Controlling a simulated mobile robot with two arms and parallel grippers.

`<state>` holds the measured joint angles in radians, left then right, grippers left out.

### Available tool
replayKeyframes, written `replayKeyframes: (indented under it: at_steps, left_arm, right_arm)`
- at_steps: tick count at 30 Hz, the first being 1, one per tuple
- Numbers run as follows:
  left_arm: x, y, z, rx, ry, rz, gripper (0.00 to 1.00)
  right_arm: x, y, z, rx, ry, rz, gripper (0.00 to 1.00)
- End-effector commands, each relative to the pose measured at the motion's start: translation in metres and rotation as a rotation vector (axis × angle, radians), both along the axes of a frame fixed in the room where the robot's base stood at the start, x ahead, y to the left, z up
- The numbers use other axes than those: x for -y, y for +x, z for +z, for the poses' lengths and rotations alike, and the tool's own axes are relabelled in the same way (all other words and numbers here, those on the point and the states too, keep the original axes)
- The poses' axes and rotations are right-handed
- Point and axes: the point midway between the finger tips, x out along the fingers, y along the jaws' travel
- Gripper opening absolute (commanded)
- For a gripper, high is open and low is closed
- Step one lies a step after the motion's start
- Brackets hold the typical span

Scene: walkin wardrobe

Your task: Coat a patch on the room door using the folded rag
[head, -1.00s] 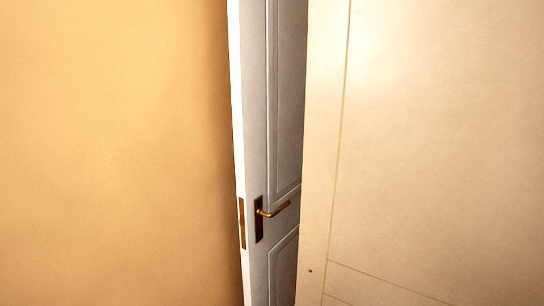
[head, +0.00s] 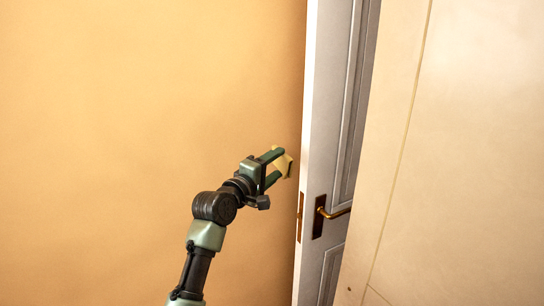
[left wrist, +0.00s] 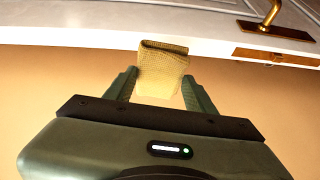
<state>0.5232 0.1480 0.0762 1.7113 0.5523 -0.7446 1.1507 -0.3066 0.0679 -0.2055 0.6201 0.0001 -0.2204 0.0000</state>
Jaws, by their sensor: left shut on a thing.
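The room door (head: 322,130) is white with panels and a brass handle, and stands ajar in the head view. My left gripper (head: 277,166) is shut on the folded rag (head: 284,163), a pale yellow cloth, just left of the door's edge. In the left wrist view the rag (left wrist: 162,68) sits between the fingers, its far end overlapping the white door edge (left wrist: 100,36) in the picture. I cannot tell whether the rag touches the door. No coated patch can be made out. My right gripper is not in view.
A plain orange-tan wall (head: 130,120) fills the left side. A cream panel (head: 470,150) stands close on the right and hides part of the door. The brass handle (head: 333,212) juts out below and right of the rag. The space left of the arm is clear.

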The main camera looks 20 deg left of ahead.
Motion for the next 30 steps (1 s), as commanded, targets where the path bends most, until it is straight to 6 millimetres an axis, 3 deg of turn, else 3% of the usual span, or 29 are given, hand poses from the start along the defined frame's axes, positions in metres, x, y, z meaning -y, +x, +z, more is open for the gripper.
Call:
replayKeyframes:
  at_steps: [6,21,30]
  left_arm:
    - [-0.011,0.013,0.012,0.047,-0.041,0.034,0.22]
    - [0.02,0.047,0.011,0.046,-0.036,0.033,0.22]
    - [0.027,0.054,0.012,0.045,-0.035,0.032,0.22]
  right_arm:
    - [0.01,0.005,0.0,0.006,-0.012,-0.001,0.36]
    - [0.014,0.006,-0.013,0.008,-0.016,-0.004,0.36]
    - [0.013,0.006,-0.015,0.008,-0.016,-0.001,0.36]
